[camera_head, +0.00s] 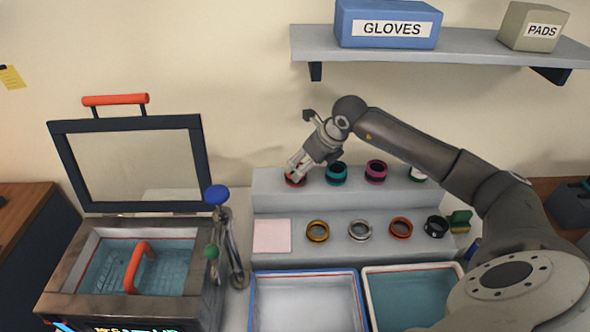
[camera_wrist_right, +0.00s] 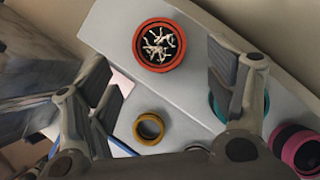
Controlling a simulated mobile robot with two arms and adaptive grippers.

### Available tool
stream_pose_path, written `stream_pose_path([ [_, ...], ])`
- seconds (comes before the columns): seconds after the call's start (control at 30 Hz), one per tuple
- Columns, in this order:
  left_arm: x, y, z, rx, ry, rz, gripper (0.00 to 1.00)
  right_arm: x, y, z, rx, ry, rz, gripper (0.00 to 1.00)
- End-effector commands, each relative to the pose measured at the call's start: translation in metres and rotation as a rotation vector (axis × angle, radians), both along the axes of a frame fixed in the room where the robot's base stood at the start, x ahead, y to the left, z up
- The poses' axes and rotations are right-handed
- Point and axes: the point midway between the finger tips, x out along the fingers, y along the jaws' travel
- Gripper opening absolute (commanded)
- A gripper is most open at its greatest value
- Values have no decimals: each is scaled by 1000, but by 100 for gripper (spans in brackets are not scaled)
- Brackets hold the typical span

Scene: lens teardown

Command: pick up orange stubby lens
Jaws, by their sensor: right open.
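An orange-red lens (camera_head: 295,182) stands at the left end of the upper step, partly hidden by my right gripper (camera_head: 294,170). In the right wrist view this lens (camera_wrist_right: 140,60) is a short round barrel with tangled white strands in its opening. It lies a little beyond my right gripper's fingers (camera_wrist_right: 165,80), which are spread apart and empty. A second orange-red lens (camera_head: 401,227) stands on the lower step; I cannot tell from the pictures which is the stubby one. My left gripper is not in view.
A teal lens (camera_head: 336,174) and a magenta lens (camera_head: 376,171) stand to the right on the upper step. A gold lens (camera_head: 317,231) stands below. An open-lidded basin (camera_head: 62,290) is at left; a white tray (camera_head: 254,300) is in front. A shelf (camera_head: 465,48) hangs above.

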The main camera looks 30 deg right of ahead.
Motion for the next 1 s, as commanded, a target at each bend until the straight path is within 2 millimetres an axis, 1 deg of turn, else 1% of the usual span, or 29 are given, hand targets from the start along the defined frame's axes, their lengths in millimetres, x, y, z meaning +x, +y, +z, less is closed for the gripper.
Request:
stream_pose_path([
  [0.03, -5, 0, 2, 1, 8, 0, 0, 2, 1, -3, 2, 0, 1, 77],
  [0.1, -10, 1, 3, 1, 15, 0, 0, 4, 2, -6, 1, 0, 2, 77],
  [0.17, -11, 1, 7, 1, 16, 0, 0, 6, 2, -7, 1, 1, 0, 77],
  [0.27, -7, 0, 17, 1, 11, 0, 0, 14, 4, -13, 3, 2, 0, 77],
  [0.4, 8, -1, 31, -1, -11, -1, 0, 25, 7, -26, 3, 3, 0, 77],
  [0.5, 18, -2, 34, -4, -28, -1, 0, 31, 8, -39, 2, 1, 0, 77],
  [0.57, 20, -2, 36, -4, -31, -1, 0, 33, 8, -43, 2, 1, 0, 77],
  [0.7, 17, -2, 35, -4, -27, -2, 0, 35, 9, -48, 1, -1, 1, 77],
  [0.87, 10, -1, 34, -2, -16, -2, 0, 35, 8, -48, 0, -1, 1, 77],
  [1.0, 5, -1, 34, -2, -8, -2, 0, 35, 8, -48, 0, -1, 1, 60],
])
